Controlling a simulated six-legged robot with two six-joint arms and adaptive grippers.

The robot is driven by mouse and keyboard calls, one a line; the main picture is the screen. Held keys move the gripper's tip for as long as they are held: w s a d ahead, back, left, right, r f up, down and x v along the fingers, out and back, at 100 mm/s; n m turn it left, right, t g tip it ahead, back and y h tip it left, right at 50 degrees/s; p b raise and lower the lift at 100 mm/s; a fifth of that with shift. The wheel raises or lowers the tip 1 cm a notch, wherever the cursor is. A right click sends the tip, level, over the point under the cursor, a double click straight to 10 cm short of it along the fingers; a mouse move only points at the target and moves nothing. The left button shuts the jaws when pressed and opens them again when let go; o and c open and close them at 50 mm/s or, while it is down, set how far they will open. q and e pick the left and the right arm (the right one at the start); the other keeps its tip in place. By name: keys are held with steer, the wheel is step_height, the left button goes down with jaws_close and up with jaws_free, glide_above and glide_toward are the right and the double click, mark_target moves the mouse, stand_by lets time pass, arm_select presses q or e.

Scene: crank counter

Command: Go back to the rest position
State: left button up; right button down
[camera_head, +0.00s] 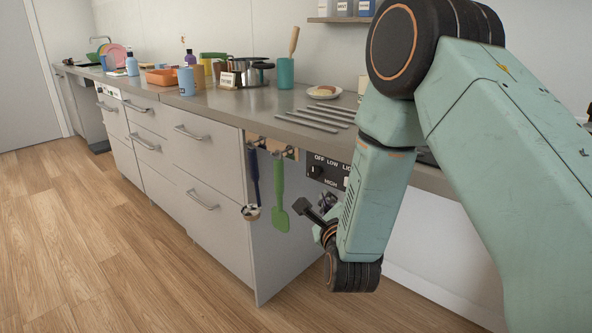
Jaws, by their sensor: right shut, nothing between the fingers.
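My right arm, mint green with black joints, fills the right side of the head view and bends down in front of the counter. My right gripper (318,212) is at the arm's lower end, partly hidden behind the wrist. It is shut and empty, just right of the green spatula (280,205) that hangs on the counter's end side. I cannot tell whether it touches anything. My left gripper is not in view.
A dark blue utensil (254,180) hangs beside the spatula. A control panel (325,171) shows behind my arm. The wooden floor (90,240) at left is clear.

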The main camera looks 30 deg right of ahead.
steer(key=s+a+f+n+g+y+p, duration=0.1)
steer(key=s+a+f+n+g+y, duration=0.25)
steer(key=s+f+n, duration=0.55)
steer(key=s+a+f+n+g+y, duration=0.2)
steer(key=s+a+f+n+g, duration=0.15)
steer(key=f+n, duration=0.7)
steer(key=s+a+f+n+g+p, duration=0.1)
steer(key=s+n+g, duration=0.2)
steer(key=s, duration=0.5)
steer(key=s+a+f+n+g+p, duration=0.1)
steer(key=s+f+n+g, duration=0.1)
steer(key=s, duration=0.6)
steer(key=s+a+f+n+g+y+p, duration=0.1)
steer(key=s+n+g, duration=0.2)
steer(key=s, duration=0.6)
steer(key=n, duration=0.2)
steer(key=shift+a+f+n+g+p, duration=0.3)
steer(key=shift+f+n+g+p, duration=0.05)
steer(key=shift+g+p, duration=0.05)
